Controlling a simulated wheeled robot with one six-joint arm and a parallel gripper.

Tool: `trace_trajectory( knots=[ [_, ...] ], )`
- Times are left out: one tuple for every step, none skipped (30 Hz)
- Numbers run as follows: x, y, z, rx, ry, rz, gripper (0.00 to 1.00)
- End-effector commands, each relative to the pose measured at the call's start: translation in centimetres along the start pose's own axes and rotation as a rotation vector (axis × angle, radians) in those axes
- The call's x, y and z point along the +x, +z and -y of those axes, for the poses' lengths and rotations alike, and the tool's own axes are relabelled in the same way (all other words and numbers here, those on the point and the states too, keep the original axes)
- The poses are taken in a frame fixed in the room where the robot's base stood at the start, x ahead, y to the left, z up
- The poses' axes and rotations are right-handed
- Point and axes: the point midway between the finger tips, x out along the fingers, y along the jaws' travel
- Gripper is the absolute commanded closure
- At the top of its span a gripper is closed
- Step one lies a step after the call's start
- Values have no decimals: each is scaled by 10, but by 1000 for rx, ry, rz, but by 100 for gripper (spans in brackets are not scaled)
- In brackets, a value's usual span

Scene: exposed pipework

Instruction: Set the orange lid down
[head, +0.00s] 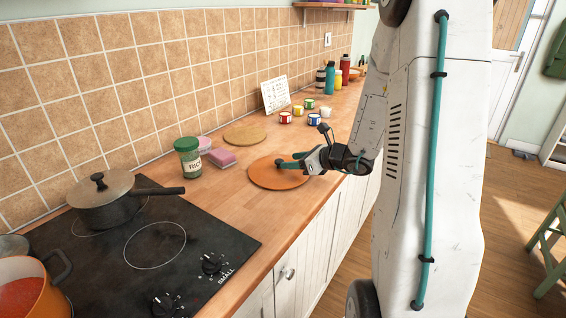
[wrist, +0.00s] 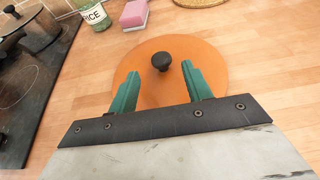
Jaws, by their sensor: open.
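The orange lid (head: 268,176) lies flat on the wooden counter, to the right of the black hob. In the wrist view the orange lid (wrist: 205,72) shows as a disc with a black knob (wrist: 161,62) in its middle. My gripper (head: 290,164) is over the lid with its jaws open. In the wrist view the two green fingers of my gripper (wrist: 158,80) stand apart, one on each side below the knob, with the knob beyond the gap. The near part of the lid is hidden behind my gripper.
The black hob (head: 205,236) carries a lidded grey pot (head: 104,204) and an orange pot (head: 32,285). A rice jar (head: 188,158), a pink sponge (head: 221,157) and a round woven mat (head: 245,135) are near the lid. Several small tins stand farther back. Bare counter lies around the lid.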

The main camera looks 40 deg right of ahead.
Motion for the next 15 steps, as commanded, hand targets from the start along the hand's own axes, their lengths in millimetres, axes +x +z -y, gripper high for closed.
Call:
trace_trajectory(
  knots=[
    [-13,1,1,-1,-4,1,51],
    [-19,1,1,-1,-5,2,51],
    [-26,0,1,-1,-4,1,51],
    [-32,0,1,0,-4,1,51],
    [-36,0,1,0,-3,0,51],
    [-42,0,1,0,-3,1,51],
    [-46,0,1,-1,-3,1,51],
    [-49,0,0,-1,-2,1,51],
    [-53,0,0,-1,-1,1,51],
    [-55,0,0,-1,-1,1,51],
    [-56,1,-1,-5,3,0,51],
    [-57,4,-5,-20,15,-2,51],
    [-57,7,-10,-42,30,-4,51],
    [-56,12,-18,-74,54,-7,51],
    [-54,21,-34,-133,98,-13,51]
  ],
)
